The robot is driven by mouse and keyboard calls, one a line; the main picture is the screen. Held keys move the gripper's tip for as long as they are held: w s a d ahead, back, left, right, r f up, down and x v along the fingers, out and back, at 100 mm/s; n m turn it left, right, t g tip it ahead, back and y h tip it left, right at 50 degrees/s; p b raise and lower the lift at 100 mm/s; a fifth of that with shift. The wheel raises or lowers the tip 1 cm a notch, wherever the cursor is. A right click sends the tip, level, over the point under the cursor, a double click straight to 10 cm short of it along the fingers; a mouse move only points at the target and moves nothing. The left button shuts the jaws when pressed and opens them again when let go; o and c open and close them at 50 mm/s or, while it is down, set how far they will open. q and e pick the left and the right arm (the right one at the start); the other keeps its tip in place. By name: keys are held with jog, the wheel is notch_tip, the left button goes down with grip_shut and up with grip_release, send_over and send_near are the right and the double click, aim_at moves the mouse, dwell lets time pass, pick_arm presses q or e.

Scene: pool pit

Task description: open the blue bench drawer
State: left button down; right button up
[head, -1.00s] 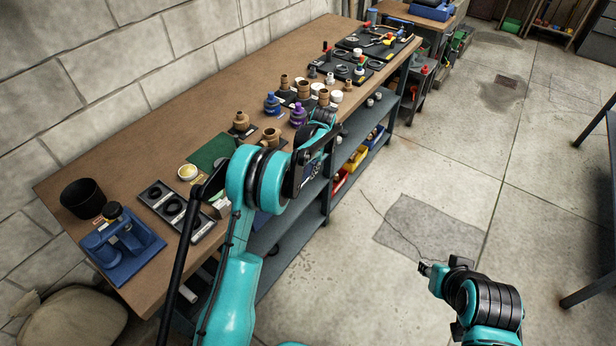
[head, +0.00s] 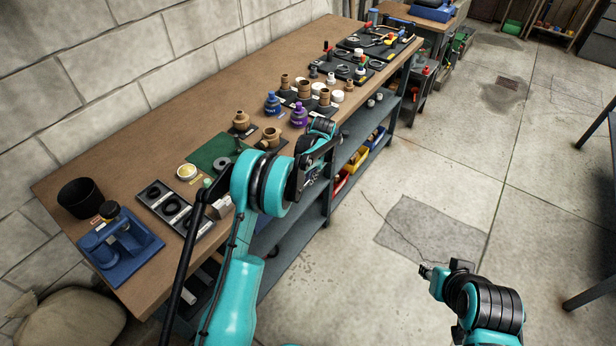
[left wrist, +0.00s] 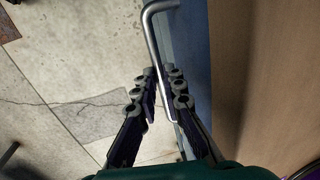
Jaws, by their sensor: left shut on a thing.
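The blue drawer front (left wrist: 194,60) shows in the left wrist view as a narrow band under the brown bench top. A silver bar handle (left wrist: 154,38) stands out from it. My left gripper (left wrist: 159,80) is shut on this handle, with its dark fingers on either side of the bar. In the head view my left gripper (head: 318,158) is at the bench's front edge, and my arm hides the drawer and its handle. My right gripper (head: 427,271) is over the floor, away from the bench; its jaws are too small to read.
The wooden bench (head: 130,170) runs along the block wall, with brass fittings, black trays and a blue vise-like tool (head: 120,240) on top. Lower shelves hold a yellow bin (head: 357,160) and a red bin (head: 340,182). The concrete floor (head: 440,205) beside the bench is clear.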

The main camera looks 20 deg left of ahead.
pick_arm(q)
jog(key=s+d, duration=0.3)
jog(key=d, duration=0.7)
jog(key=s+d, duration=0.4)
jog(key=d, duration=0.6)
jog(key=s+d, duration=0.4)
jog(key=d, duration=0.6)
jog(key=c, duration=1.9)
grip_release()
jog(key=shift+r, duration=0.1)
jog(key=r, duration=0.4)
jog(key=d+r, duration=0.1)
jog(key=r, duration=0.2)
jog(key=d+r, duration=0.1)
jog(key=r, duration=0.3)
jog(key=shift+s+r, duration=0.3)
